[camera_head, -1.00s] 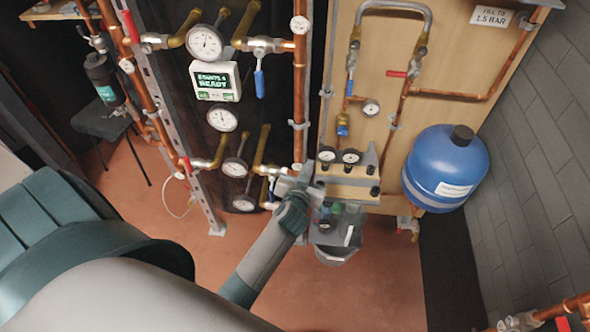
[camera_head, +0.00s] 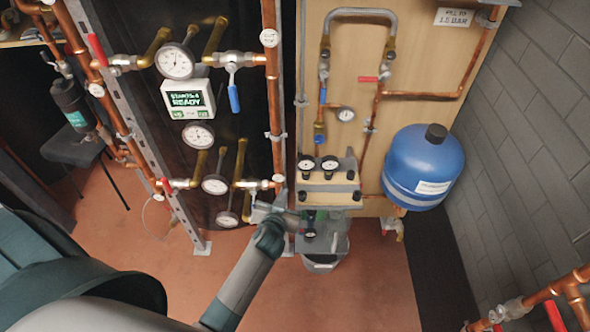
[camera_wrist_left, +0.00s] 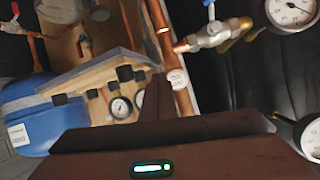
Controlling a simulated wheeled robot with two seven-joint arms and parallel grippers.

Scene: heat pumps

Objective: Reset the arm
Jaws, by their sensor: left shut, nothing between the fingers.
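My left arm comes in from the lower left in the head view. My left gripper (camera_head: 284,213) is near the middle, in front of the foot of the copper riser and left of the small wooden shelf. In the left wrist view the closed fingers (camera_wrist_left: 156,98) point up the picture from the dark gripper body, with nothing between them. Behind them show a gauge and a copper pipe; I cannot tell how far the fingertips are from these. My right gripper does not show.
A wooden shelf (camera_head: 347,198) with small gauges stands right of the gripper, above a grey bucket (camera_head: 320,264). A blue tank (camera_head: 423,166) hangs further right. Left are dial gauges, a lever valve with a blue handle (camera_head: 234,97) and a lit display (camera_head: 188,99). The floor in front is open.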

